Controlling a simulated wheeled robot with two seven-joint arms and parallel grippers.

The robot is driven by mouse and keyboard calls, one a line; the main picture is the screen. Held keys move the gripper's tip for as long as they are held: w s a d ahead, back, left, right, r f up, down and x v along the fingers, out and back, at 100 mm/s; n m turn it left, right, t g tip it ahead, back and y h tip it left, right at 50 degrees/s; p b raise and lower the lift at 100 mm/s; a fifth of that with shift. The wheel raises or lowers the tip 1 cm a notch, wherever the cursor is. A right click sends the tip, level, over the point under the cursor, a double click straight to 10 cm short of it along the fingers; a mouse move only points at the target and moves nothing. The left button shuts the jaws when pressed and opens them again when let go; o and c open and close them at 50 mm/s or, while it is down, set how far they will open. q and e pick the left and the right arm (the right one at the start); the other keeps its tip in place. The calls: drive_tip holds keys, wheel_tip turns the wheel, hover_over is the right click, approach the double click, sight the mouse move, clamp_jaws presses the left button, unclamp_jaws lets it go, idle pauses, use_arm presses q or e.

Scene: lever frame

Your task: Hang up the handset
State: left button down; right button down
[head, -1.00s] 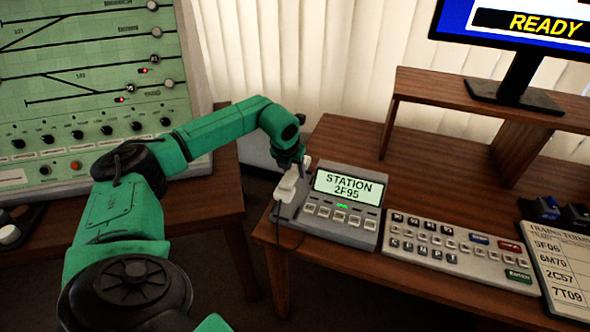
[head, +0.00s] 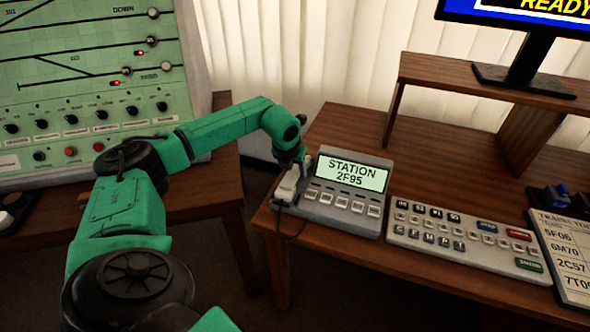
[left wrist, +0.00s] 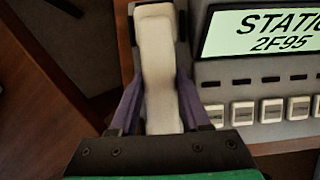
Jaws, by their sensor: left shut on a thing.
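The handset (head: 289,184) is a pale, off-white bar with a dark cord hanging from its lower end. It lies at the left side of the grey telephone unit (head: 325,213), whose screen reads STATION 2F95. My left gripper (head: 293,170) is at the handset from above. In the left wrist view the gripper (left wrist: 157,105) has its two fingers on either side of the handset (left wrist: 157,62), shut on it. The handset lines up with the left edge of the unit (left wrist: 240,92). I cannot tell whether it rests fully in its cradle. My right gripper is not in view.
A keypad panel (head: 470,240) and a train list (head: 567,262) lie to the right on the wooden desk (head: 345,135). A monitor (head: 520,40) stands on a raised shelf behind. A green track panel (head: 85,80) stands at the left. A gap separates the two desks.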

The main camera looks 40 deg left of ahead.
use_arm(q)
drive_tip(key=shift+f, duration=0.15)
drive_tip(key=shift+c, duration=1.4)
unclamp_jaws()
drive_tip(key=v, duration=1.4)
drive_tip(key=shift+r+b, duration=0.25)
drive_tip(key=shift+b, duration=0.05)
drive_tip(key=shift+d, duration=0.1)
